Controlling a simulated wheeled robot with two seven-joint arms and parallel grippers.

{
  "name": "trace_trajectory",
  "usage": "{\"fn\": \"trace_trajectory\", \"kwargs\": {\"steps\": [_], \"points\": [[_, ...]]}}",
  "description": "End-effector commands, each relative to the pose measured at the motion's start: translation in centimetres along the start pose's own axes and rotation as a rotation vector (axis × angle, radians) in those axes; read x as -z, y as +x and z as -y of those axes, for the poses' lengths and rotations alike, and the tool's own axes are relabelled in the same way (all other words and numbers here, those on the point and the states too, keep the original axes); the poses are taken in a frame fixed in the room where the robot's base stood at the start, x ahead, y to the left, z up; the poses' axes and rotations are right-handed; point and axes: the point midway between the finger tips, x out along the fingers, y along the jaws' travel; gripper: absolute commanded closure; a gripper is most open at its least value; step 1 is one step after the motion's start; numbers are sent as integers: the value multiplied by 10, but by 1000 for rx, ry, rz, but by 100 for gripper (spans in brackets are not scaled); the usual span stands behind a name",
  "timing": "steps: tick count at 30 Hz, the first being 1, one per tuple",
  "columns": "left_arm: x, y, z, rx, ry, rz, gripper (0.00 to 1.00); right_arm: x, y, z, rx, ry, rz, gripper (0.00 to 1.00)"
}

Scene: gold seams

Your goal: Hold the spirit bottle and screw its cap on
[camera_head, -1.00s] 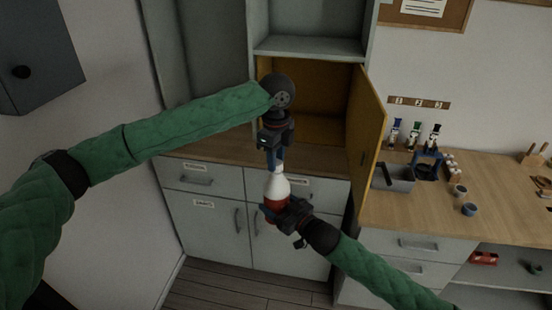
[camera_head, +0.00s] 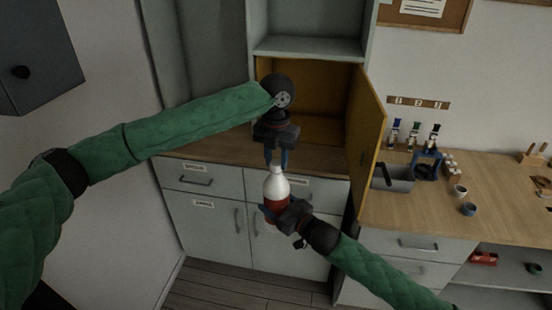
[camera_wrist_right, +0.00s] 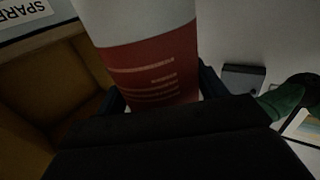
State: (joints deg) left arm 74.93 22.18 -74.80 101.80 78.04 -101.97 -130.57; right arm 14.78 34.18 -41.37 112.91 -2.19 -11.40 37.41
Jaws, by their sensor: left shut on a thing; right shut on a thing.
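The spirit bottle (camera_head: 276,188), white above with a red label band, stands about upright in the air in front of the cabinet. My right gripper (camera_head: 277,208) is shut on its lower part. In the right wrist view, the red label of the bottle (camera_wrist_right: 150,68) fills the space between the dark fingers (camera_wrist_right: 160,98). My left gripper (camera_head: 277,167) points down from above, its two blue fingers on either side of the bottle's top, shut on the cap. The cap is too small and covered to make out, so how it sits on the neck cannot be told.
Behind is a cabinet with an open yellow door (camera_head: 367,140) close to the right of my grippers. The wooden counter (camera_head: 405,215) at right carries a grey bin (camera_head: 398,180), small cups and several small bottles. Drawers (camera_head: 203,180) lie below.

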Motion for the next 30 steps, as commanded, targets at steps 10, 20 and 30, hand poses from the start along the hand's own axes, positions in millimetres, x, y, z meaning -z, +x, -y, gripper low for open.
{"fn": "trace_trajectory", "kwargs": {"steps": [10, 20, 30], "points": [[-1, -1, 1, 0, 424, 4, 90, 2, 0, 3, 4, -4, -4, 93], [-1, -1, 2, 0, 493, 4, 90, 2, 0, 3, 5, -4, -4, 93], [0, -1, 2, 0, 491, 2, 48, 2, 0, 2, 3, -3, -4, 93]]}}
